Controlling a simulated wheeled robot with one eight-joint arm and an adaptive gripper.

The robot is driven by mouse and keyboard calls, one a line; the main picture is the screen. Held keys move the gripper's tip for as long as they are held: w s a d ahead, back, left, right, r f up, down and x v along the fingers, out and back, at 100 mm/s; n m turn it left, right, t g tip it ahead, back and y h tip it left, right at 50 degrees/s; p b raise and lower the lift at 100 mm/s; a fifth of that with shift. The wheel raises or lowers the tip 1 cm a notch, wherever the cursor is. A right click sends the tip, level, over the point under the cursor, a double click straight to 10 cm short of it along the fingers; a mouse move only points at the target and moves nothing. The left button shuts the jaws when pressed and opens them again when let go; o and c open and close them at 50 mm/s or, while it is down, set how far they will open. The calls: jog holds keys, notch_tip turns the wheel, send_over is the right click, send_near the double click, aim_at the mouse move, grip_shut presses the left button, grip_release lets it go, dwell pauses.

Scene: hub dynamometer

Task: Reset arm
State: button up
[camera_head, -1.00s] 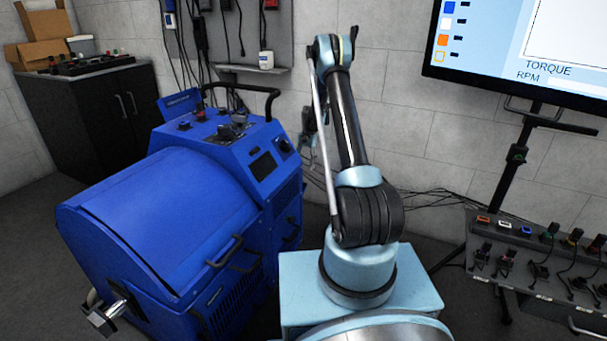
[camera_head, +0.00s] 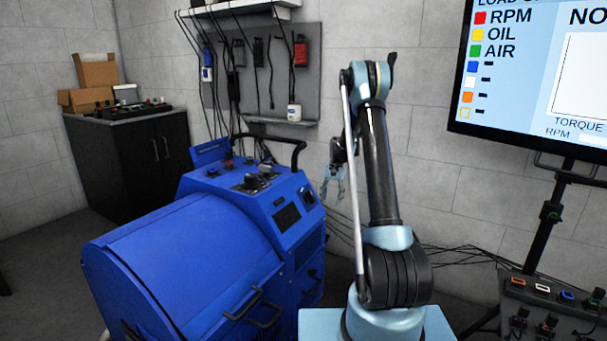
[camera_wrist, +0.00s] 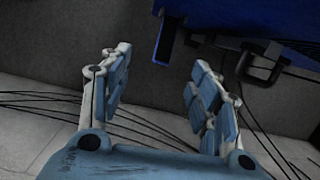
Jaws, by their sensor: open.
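My arm stands upright in the right half of the head view, bent at the top. My gripper (camera_head: 333,180) hangs down behind it, just right of the blue dynamometer machine (camera_head: 185,265). In the wrist view my gripper (camera_wrist: 155,85) is open, its two blue-padded fingers wide apart with nothing between them. The underside of a blue body (camera_wrist: 240,20) with dark brackets shows beyond the fingers, apart from them.
Black cables (camera_head: 465,257) run along the wall's foot. A monitor (camera_head: 540,75) on a stand and a connector panel (camera_head: 550,305) are at right. A dark cabinet (camera_head: 135,165) with cardboard boxes stands at back left. A tool board (camera_head: 260,75) hangs on the wall.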

jog(key=s+d+r+n+t, duration=0.1)
jog(key=s+r, duration=0.9)
jog(key=s, duration=0.3)
jog(key=s+d+r+n+t, duration=0.1)
jog(key=s+d+r+n, duration=0.1)
jog(key=s+r, duration=0.95)
jog(key=s+f+n, duration=0.1)
jog(key=s+f, duration=0.2)
jog(key=s, duration=0.6)
jog(key=s+d+f+t+h, duration=0.1)
jog(key=s+f, duration=0.2)
jog(key=s, duration=0.7)
jog(key=s+d+f+n+t, duration=0.1)
jog(key=s+f, duration=0.2)
jog(key=s, duration=0.7)
jog(key=shift+f+n, duration=0.3)
